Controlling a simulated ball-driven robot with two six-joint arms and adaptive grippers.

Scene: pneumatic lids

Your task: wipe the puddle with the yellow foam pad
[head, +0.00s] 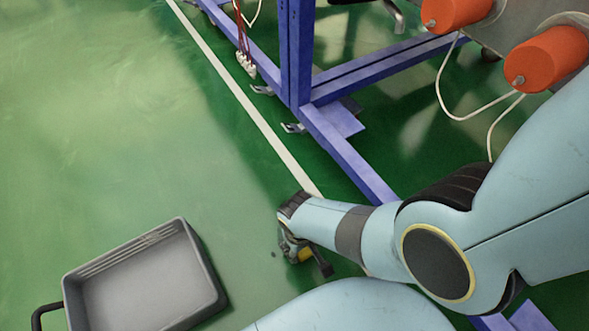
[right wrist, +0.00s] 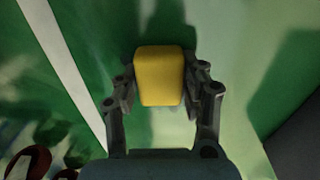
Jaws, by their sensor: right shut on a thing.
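The yellow foam pad (right wrist: 158,72) sits between the two dark fingers of my right gripper (right wrist: 158,90), which is shut on it. In the head view the pad (head: 305,255) shows as a small yellow patch, partly hidden by my right gripper (head: 291,246). The gripper points down over the green floor, just left of the white line. I cannot clearly make out a puddle; the floor is glossy with pale reflections. A small dark spot (head: 273,254) lies on the floor just left of the gripper. My left gripper is not in view.
A grey tray (head: 207,268) with a black handle (head: 40,314) stands at lower left. A blue frame (head: 297,50) rises beyond the white floor line (head: 245,103). Orange cylinders (head: 546,60) with white cables are at upper right. The floor at left is clear.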

